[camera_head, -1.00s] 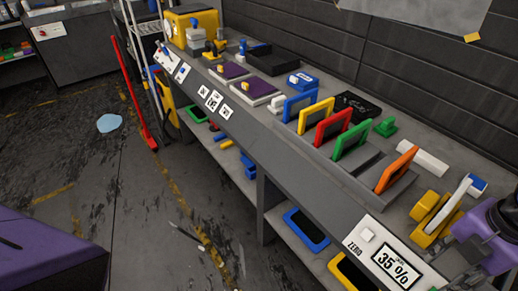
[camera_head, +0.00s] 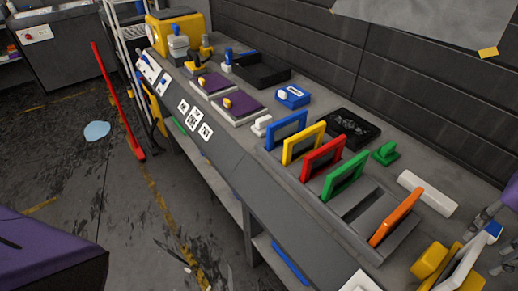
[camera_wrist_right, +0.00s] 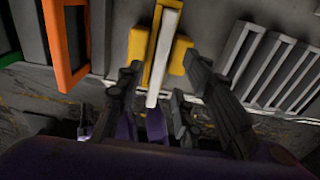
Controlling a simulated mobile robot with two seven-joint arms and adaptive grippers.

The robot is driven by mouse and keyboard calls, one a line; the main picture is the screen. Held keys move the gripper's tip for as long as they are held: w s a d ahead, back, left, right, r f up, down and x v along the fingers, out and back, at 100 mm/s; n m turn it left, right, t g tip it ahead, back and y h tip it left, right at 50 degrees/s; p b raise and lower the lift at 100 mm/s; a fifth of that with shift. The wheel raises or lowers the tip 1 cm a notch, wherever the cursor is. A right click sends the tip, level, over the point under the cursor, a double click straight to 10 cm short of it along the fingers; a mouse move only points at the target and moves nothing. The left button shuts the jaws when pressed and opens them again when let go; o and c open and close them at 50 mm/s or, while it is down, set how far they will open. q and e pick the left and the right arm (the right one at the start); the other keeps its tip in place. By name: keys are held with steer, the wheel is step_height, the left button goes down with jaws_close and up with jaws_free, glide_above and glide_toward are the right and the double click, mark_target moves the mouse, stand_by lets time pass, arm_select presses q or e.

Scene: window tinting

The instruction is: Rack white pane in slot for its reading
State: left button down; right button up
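The white pane (camera_head: 464,268) stands upright in a yellow holder (camera_head: 430,259) at the lower right of the head view. It also shows in the right wrist view (camera_wrist_right: 164,45). My right gripper (camera_head: 488,243) is at the right edge. In the wrist view its dark fingers (camera_wrist_right: 163,78) are apart, one on each side of the pane, with gaps showing. The grey rack (camera_head: 355,240) holds blue, yellow, red, green and orange frames. An empty space lies between the green frame (camera_head: 345,175) and the orange frame (camera_head: 396,216). The reading display is out of view. My left gripper is not in view.
A white bar (camera_head: 427,193) and a green block (camera_head: 385,152) lie behind the rack. A black tray (camera_head: 352,128) and a blue block (camera_head: 292,96) are farther back. Purple pads lie farther left. The dark wall bounds the bench.

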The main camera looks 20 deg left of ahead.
mark_target(473, 256)
steer(key=f, duration=0.6)
steer(key=shift+s+a, duration=0.1)
steer(key=shift+s, duration=0.15)
jaws_close()
